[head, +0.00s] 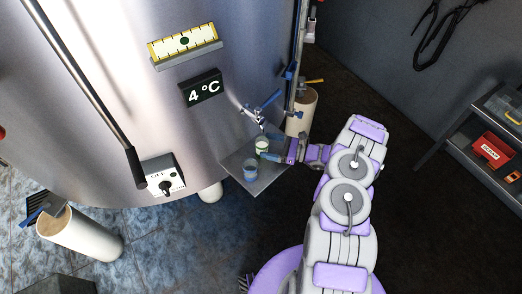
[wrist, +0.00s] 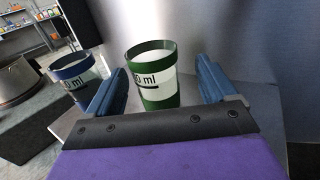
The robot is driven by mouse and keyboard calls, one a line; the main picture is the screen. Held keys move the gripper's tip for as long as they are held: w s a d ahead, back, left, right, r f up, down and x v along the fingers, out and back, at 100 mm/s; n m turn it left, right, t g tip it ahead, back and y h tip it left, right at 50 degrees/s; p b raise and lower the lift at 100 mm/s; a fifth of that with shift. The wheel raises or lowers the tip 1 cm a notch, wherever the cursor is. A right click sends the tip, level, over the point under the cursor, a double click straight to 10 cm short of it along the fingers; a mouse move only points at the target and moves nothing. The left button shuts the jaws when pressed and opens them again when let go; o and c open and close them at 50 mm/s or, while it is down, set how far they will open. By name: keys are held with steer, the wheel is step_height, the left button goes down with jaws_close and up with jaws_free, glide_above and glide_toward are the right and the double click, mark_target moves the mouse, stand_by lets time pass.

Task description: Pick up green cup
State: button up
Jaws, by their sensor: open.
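The green cup (wrist: 152,76) stands upright in the wrist view, with a green rim and base and a white band marked "ml". It stands between the two blue fingers of my open gripper (wrist: 168,85), with a gap to the right finger. Whether the left finger touches it I cannot tell. In the head view the green cup (head: 262,145) is on a small grey shelf (head: 262,182) beside the tank, and my gripper (head: 272,146) reaches it from the right. A blue cup (wrist: 78,78) stands to the left of the green cup; it also shows in the head view (head: 250,171).
The steel tank (head: 110,110) rises behind the shelf. A tap with blue handles (head: 262,107) is just above the cups. A cream cylinder (head: 301,112) stands behind my gripper. A rack with a red box (head: 492,150) is at the far right.

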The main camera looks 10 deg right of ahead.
mark_target(256, 143)
steer(key=shift+s+b+x, duration=0.15)
steer(key=shift+b+x, duration=0.2)
steer(key=shift+x, duration=0.95)
steer(key=shift+s+b+x, duration=0.1)
steer(key=shift+b+x, duration=0.25)
steer(key=shift+x, duration=0.95)
steer(key=shift+r, duration=0.1)
steer(key=c, duration=1.2)
steer(key=shift+r, duration=0.15)
